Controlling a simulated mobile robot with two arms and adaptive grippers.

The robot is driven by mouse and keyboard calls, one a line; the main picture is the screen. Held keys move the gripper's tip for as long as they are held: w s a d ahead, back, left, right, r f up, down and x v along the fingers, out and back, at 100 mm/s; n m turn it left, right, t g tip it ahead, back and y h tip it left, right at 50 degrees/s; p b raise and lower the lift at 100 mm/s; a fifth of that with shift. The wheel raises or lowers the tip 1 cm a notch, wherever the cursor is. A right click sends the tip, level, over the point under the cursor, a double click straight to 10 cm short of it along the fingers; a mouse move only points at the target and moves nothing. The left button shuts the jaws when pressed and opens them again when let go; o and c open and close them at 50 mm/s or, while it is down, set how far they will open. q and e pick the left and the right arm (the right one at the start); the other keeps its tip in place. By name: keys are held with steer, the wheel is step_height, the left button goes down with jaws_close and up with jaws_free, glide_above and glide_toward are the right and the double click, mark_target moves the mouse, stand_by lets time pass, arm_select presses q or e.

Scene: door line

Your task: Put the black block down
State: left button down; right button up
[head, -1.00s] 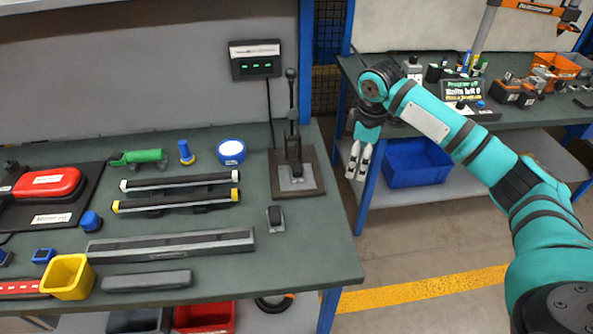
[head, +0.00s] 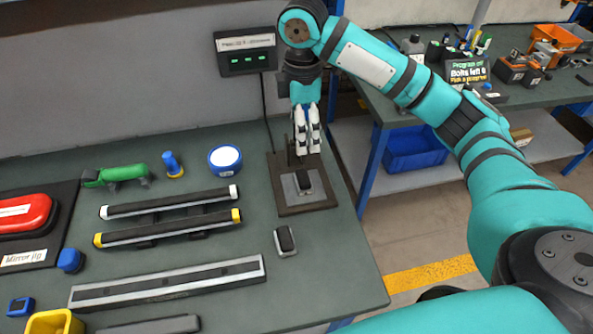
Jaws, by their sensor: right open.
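A small black block (head: 285,240) with a pale edge lies on the bench, in front of the lever fixture. A similar dark piece (head: 304,184) sits on the grey plate of the fixture (head: 310,202). The pictures do not show which of the two is the task's block. My right gripper (head: 308,148) points down over the back of the fixture, behind and above the dark piece. It is open, with no block seen between its fingers. It hides most of the fixture's upright lever. My left gripper is out of view.
A long grey rail (head: 168,284) and two black bars (head: 170,202) lie left of the fixture. A blue-and-white round container (head: 225,160) and a green tool (head: 115,175) stand behind them. A status box (head: 246,52) is on the wall. The bench's right edge is close by.

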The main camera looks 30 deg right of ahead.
steer(key=p, duration=0.1)
glide_above(301, 176)
steer(key=f, duration=0.7)
steer(key=shift+s+d, duration=0.1)
steer(key=shift+s, duration=0.2)
steer(key=f, duration=0.3)
steer(key=shift+w, duration=0.25)
steer(key=shift+f+p, duration=0.35)
steer(key=shift+f, duration=0.5)
step_height(301, 176, down, 4)
steer(key=shift+r+p, duration=0.2)
steer(key=shift+p, duration=0.3)
steer(key=shift+f, duration=0.5)
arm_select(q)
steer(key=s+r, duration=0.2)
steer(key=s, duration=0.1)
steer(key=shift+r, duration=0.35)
arm_select(e)
steer(key=c, duration=1.7)
